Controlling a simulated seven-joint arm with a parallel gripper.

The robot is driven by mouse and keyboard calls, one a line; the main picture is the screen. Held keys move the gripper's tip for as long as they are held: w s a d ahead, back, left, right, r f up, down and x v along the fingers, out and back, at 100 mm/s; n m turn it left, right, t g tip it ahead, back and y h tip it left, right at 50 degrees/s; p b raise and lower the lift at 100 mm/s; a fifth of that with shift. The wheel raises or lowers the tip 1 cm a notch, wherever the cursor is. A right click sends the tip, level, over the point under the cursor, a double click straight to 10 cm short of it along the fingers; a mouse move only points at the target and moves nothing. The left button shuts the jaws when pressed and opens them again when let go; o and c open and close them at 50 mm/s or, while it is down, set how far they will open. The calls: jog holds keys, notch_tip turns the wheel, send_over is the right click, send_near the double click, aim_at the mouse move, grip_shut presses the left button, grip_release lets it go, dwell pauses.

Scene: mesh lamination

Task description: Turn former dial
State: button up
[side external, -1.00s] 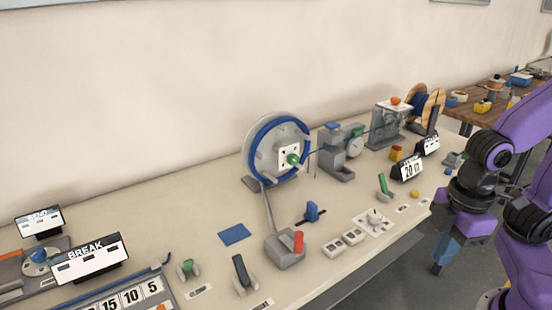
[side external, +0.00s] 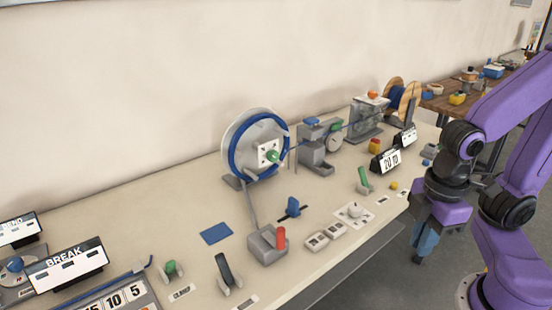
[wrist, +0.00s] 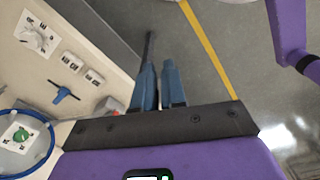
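A white plate with marks around a pale round knob (side external: 354,210) lies on the bench near its front edge; it looks like the dial. It also shows at the upper left of the wrist view (wrist: 36,40). A large grey wheel with a blue ring (side external: 232,150) and a green centre knob (side external: 272,156) stands at the back of the bench. My gripper (side external: 418,258) points down beyond the bench's front edge, to the right of the dial and apart from it. Its blue fingers (wrist: 160,75) are close together over the floor, holding nothing I can make out.
A red-handled lever (side external: 281,238), a blue T-handle (side external: 293,207) and white switches (side external: 326,236) stand left of the dial. A green lever (side external: 363,178) and a "20" display (side external: 390,161) are behind it. Open floor (side external: 380,280) lies in front of the bench.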

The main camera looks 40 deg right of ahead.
jog(key=o, duration=0.5)
jog(key=shift+w+a, duration=0.15)
jog(key=shift+w, duration=0.15)
jog(key=o, duration=0.3)
jog(key=w+a+m+t+h, duration=0.1)
jog(key=w+a+m+h, duration=0.1)
jog(key=w, duration=1)
jog(key=w+a+m+t+h, duration=0.1)
jog(key=w+a+h, duration=0.4)
jog(key=w, duration=0.6)
jog(key=shift+w+a+f+m+t, duration=0.2)
jog(key=shift+w+m+t, duration=0.2)
jog(key=shift+t, duration=0.1)
jog(key=m+t+h, duration=0.3)
jog(key=m+h, duration=0.2)
jog(key=h, duration=0.3)
send_near(272, 159)
jog(key=x, duration=1.1)
jog(key=shift+d, duration=0.2)
jog(key=shift+h, duration=0.3)
jog(key=c, duration=1)
